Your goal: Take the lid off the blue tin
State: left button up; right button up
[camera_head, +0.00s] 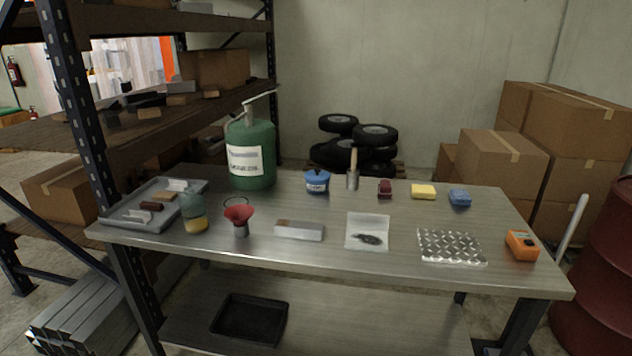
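The blue tin (317,187) stands upright on the workbench (290,256), a little left of the middle and toward the back. It has a pale label on its front. Its blue lid (317,174) sits on top of it, slightly wider than the body, with a darker part at the top. Neither of my grippers is in the head view, so where they are relative to the tin does not show.
A red funnel (239,213), a grey tray (120,218) and a treadplate piece (451,247) are on the bench.

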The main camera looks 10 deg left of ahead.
aim_at(317, 175)
jog(key=i+j+z, duration=0.2)
jog(key=i, duration=0.25)
jog(key=i+j+z, duration=0.25)
jog(key=i+j, duration=0.1)
jog(key=i, duration=0.05)
